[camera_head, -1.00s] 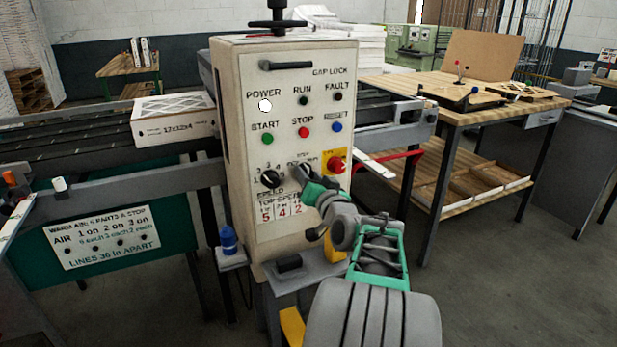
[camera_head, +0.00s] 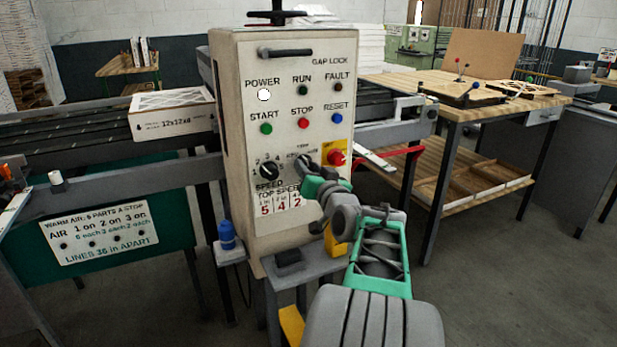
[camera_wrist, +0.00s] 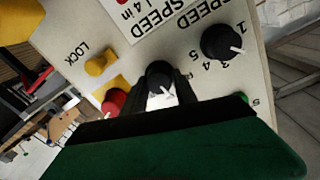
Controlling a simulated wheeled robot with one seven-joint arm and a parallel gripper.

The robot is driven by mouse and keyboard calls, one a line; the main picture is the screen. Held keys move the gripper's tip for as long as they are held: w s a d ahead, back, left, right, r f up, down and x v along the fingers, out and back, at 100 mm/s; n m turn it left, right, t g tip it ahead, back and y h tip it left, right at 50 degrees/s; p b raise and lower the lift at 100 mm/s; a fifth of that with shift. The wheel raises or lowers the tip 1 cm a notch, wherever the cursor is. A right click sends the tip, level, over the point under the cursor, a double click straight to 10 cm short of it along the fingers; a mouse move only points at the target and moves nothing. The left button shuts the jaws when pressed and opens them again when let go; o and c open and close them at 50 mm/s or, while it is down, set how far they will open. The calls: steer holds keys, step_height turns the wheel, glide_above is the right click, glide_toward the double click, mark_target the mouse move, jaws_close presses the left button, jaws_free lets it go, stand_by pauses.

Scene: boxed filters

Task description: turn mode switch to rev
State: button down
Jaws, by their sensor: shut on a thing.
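The mode switch (camera_head: 303,161) is a dark knob on the cream control panel (camera_head: 297,229), between the speed dial and the red stop knob. In the wrist view the mode switch (camera_wrist: 160,78) is a black knob with a white pointer line, upside down relative to the head view. My gripper (camera_head: 309,172) reaches the panel from the lower right. In the wrist view my gripper (camera_wrist: 161,98) has its dark fingers on both sides of the knob, shut on it. The fingers hide part of the knob and most of its labels, so I cannot read the position it points to.
The speed dial (camera_head: 270,168) is left of the switch. The red knob (camera_head: 336,158) on a yellow plate is close on the right. Start (camera_head: 266,128), stop (camera_head: 303,123) and reset (camera_head: 337,118) buttons sit above. A grey shelf (camera_head: 318,262) stands below the panel.

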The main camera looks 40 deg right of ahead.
steer(key=n+b, duration=0.7)
steer(key=b, duration=0.6)
steer(key=shift+n, duration=0.4)
steer(key=shift+r, duration=0.1)
steer(key=c, duration=1.3)
jaws_free()
steer(key=o, duration=0.3)
steer(key=shift+w, duration=0.1)
